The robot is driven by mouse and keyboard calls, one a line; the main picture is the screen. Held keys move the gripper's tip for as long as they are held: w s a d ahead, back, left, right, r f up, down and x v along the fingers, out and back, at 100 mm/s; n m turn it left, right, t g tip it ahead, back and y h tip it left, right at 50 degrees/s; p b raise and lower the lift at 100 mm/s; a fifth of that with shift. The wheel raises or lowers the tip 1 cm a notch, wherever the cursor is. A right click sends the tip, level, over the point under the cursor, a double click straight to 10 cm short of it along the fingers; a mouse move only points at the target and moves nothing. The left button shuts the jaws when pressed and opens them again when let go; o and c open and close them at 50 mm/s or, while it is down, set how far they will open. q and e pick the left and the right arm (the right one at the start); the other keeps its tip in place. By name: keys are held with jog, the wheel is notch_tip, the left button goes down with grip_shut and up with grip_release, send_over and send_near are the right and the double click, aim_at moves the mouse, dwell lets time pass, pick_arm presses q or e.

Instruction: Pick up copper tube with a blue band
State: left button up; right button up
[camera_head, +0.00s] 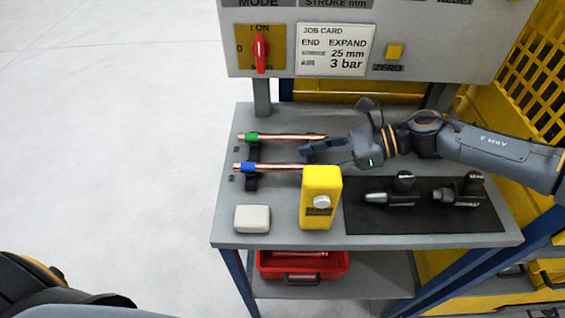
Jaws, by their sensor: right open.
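The copper tube with a blue band (275,167) lies level on a dark rest at the left of the grey bench. Its blue band (248,168) is near its left end, and its right part passes behind a yellow block-shaped device. A second copper tube with a green band (290,137) lies parallel behind it. My right gripper (325,156) comes in from the right, open, with its fingers near the right ends of both tubes. I cannot tell whether a finger touches either tube. My left gripper is not in view; part of my left arm shows at the lower left.
The yellow device (321,185) stands upright at the bench's front, with a pale block (252,219) to its left. Two dark tools (391,198) (456,201) lie on a black mat (425,224). A control panel with a job card (334,49) stands behind. A red bin (301,275) sits below.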

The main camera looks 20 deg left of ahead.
aim_at(291, 164)
jog(key=p+x, duration=0.1)
jog(key=x, duration=0.3)
jog(key=shift+s+a+r, duration=0.1)
jog(key=shift+r, duration=0.05)
jog(key=shift+c, duration=1.1)
grip_shut()
